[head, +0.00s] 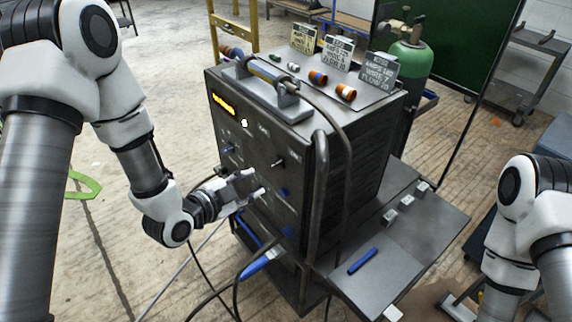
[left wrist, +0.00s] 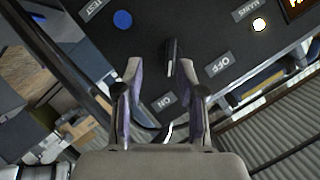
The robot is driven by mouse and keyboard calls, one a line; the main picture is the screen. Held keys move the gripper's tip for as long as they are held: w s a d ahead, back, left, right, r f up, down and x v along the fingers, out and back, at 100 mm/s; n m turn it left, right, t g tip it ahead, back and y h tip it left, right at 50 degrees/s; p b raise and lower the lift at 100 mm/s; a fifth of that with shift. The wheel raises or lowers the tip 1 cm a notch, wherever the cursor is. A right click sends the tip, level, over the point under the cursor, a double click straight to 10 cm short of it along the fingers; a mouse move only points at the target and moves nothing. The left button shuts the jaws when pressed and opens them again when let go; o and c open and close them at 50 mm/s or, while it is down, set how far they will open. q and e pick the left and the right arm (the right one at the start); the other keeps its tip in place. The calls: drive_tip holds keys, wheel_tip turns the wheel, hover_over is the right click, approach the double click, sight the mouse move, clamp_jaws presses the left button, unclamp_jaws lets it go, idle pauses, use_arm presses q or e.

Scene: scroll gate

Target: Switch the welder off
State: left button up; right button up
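The welder (head: 260,150) is a dark grey box with a handle on top. Its front panel has a lit orange display (head: 224,104) and a glowing white lamp (head: 245,123). My left gripper (head: 256,184) is at the lower part of this panel. In the left wrist view the left gripper (left wrist: 173,70) is open, with a dark lever switch (left wrist: 172,55) in the gap between its fingertips. An ON label (left wrist: 165,101) and an OFF label (left wrist: 219,65) are beside the lever. I cannot tell whether a finger touches it. My right gripper is out of view.
Three tags (head: 338,53) and several small coloured parts stand on the welder's top. Cables hang by the front. A side shelf (head: 405,245) holds a blue pen-like item (head: 362,261). A green gas cylinder (head: 410,65) stands behind. Floor to the left is mostly clear.

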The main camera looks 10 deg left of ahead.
sight(271, 166)
use_arm(q)
drive_tip(key=w+d, duration=0.1)
drive_tip(key=w, duration=0.1)
drive_tip(key=w+d, duration=0.1)
drive_tip(key=w, duration=0.1)
drive_tip(key=w+d+p, duration=0.1)
drive_tip(key=w, duration=0.2)
drive_tip(key=shift+f, duration=0.1)
clamp_jaws()
